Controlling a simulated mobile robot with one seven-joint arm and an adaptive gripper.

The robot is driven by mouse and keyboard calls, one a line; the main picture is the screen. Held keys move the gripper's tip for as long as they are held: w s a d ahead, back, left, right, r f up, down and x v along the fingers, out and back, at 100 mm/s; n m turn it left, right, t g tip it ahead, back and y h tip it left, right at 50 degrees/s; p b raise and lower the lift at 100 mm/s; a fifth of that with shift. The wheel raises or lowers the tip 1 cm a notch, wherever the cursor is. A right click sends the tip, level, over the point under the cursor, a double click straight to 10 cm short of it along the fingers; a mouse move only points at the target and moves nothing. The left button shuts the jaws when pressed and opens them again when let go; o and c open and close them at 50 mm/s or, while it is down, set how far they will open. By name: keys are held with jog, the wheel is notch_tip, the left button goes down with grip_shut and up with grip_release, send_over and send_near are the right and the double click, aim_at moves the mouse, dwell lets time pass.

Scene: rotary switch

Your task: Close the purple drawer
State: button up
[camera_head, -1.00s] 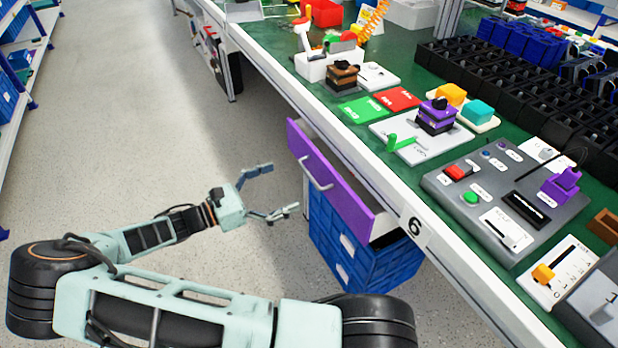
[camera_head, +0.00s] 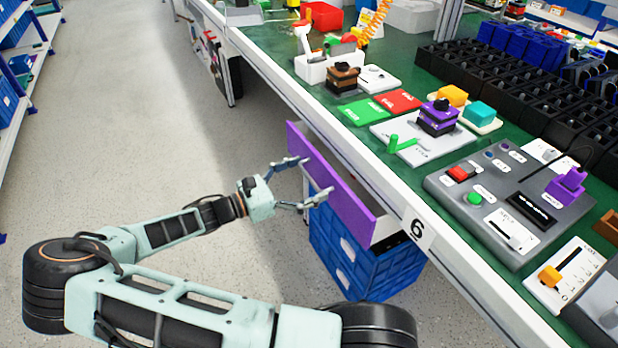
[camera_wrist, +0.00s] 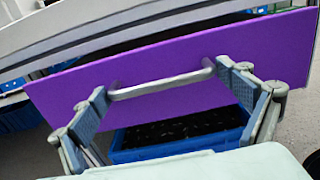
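The purple drawer (camera_head: 338,184) is under the workbench and stands open, its front out from the bench edge. In the wrist view its purple front (camera_wrist: 160,92) fills the middle, with a grey bar handle (camera_wrist: 160,85) across it. My gripper (camera_head: 311,178) is open at the drawer front, one finger toward each end of the handle. In the wrist view my gripper (camera_wrist: 160,90) has its fingers spread at the two handle ends. I cannot tell whether they touch it. The handle is mostly hidden by my gripper in the head view.
A blue crate (camera_head: 350,255) stands below the drawer. The workbench (camera_head: 400,180) holds a control panel (camera_head: 510,200), coloured blocks and black bins (camera_head: 520,100). The grey floor (camera_head: 130,110) left of the bench is clear. Shelves (camera_head: 25,90) stand at the far left.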

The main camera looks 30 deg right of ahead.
aim_at(321, 173)
jog(key=c, duration=0.8)
jog(key=shift+o, duration=0.2)
jog(key=shift+s+d+p, duration=0.1)
jog(key=shift+d+p, duration=0.7)
jog(key=shift+d, duration=1.25)
jog(key=o, duration=1.4)
jog(key=shift+d, duration=0.1)
jog(key=shift+c, duration=0.2)
jog(key=a, duration=1.2)
